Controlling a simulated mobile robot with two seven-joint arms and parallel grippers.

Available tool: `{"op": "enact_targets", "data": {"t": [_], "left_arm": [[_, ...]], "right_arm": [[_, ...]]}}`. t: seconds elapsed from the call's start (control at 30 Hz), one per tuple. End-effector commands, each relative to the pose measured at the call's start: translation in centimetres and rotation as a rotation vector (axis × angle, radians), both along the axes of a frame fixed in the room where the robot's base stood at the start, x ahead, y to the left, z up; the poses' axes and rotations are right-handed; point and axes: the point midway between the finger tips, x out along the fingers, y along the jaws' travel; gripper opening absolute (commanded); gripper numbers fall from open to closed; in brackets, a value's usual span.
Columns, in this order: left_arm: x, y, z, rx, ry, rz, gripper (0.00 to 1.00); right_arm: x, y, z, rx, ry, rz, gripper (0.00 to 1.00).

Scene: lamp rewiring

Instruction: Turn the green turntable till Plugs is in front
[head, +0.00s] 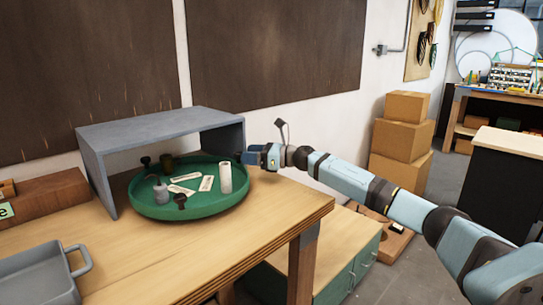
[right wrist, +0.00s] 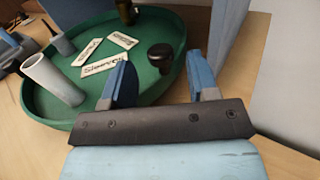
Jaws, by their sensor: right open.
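The green turntable (head: 200,207) is a round tray with a raised rim on the wooden table, partly under a grey open-fronted shelf. My right gripper (head: 247,157) is at the tray's right side by the shelf's side wall. In the right wrist view my open jaws (right wrist: 161,82) appear to straddle the green rim (right wrist: 184,52), one finger inside, one outside; contact is unclear. My left gripper is out of view.
The grey shelf (head: 165,122) covers the tray's back, its right wall close to my right gripper. A grey pan (head: 40,275) and a wooden box (head: 60,195) are at the left. Bare tabletop (head: 235,245) lies in front. Cardboard boxes (head: 400,145) stand behind my right arm.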

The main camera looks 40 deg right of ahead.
Motion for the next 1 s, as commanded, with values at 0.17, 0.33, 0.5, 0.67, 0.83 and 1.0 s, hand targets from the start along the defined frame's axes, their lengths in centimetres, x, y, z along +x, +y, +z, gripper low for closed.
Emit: {"op": "enact_targets", "data": {"t": [0.17, 0.33, 0.5, 0.67, 0.83, 1.0], "left_arm": [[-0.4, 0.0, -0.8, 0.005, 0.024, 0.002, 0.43], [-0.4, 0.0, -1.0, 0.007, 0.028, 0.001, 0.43], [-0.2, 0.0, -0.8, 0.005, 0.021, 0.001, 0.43], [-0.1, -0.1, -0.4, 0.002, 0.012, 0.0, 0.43], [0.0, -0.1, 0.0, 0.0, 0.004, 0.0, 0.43], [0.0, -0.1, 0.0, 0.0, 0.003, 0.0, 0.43]], "right_arm": [[-3.1, -2.4, -0.2, -0.001, 0.003, -0.002, 0.54], [-5.1, -3.9, -0.2, 0.0, 0.003, -0.001, 0.54], [-6.1, -4.6, -0.1, -0.001, 0.001, 0.0, 0.54], [-6.3, -4.7, 0.0, 0.001, -0.001, 0.0, 0.54], [-6.3, -4.7, 0.0, 0.001, -0.001, 0.0, 0.54], [-6.3, -4.8, 0.0, 0.001, -0.001, 0.0, 0.17]]}}
